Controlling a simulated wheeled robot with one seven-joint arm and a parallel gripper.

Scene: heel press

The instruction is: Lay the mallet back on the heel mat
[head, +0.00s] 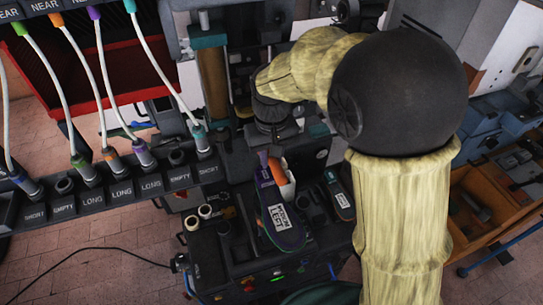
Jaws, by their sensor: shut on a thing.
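My gripper (274,132) hangs below the dark wrist at the end of my arm, over the back of the machine's work top. Its fingertips are small and dark here and hard to make out. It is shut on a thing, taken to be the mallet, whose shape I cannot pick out. Just below the gripper is an orange piece (276,168) beside a white box-like part; I cannot tell whether it belongs to the mallet. I cannot make out the heel mat for certain.
A dark shoe-shaped piece with a white label (280,217) lies on the work top, and a smaller labelled one (341,200) lies to its right. A labelled cable rack (110,190) stands at left. A wooden drawer unit (490,205) stands at right. My arm hides much of the right middle.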

